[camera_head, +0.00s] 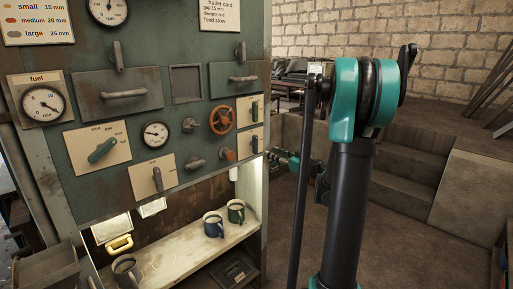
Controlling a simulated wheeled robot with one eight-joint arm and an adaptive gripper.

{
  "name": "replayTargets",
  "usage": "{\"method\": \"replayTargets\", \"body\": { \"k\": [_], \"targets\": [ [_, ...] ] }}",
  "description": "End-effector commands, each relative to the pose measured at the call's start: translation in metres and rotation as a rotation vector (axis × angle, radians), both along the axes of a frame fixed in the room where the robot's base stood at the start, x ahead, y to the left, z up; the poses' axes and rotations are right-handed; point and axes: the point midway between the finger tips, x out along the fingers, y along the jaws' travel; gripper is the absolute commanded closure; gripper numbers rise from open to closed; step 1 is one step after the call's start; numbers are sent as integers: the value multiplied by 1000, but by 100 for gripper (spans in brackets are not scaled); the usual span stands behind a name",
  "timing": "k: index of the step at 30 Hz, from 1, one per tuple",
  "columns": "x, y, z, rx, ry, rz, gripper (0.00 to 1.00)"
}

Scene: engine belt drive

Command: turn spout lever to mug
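The control panel (185,120) fills the left side. A cream plate on it carries a green lever (102,150), tilted up to the right. A lower cream plate carries a grey lever (157,179), close to upright. The plate labels are too small to read surely, so I cannot tell which is the spout lever.
An orange handwheel (222,119), gauges (155,134) and drawer handles (124,94) stick out from the panel. Stone steps (410,165) rise at the right. The floor (400,245) there is open.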

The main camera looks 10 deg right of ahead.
Motion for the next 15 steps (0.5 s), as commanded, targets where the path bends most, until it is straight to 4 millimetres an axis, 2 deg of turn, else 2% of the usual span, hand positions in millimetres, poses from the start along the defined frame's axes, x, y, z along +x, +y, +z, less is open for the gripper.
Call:
{"method": "replayTargets", "body": {
  "k": [9, 15],
  "targets": [
    [52, 39, 0, -1, 1, 3, 62],
    [76, 55, 0, -1, 1, 2, 62]
  ]
}}
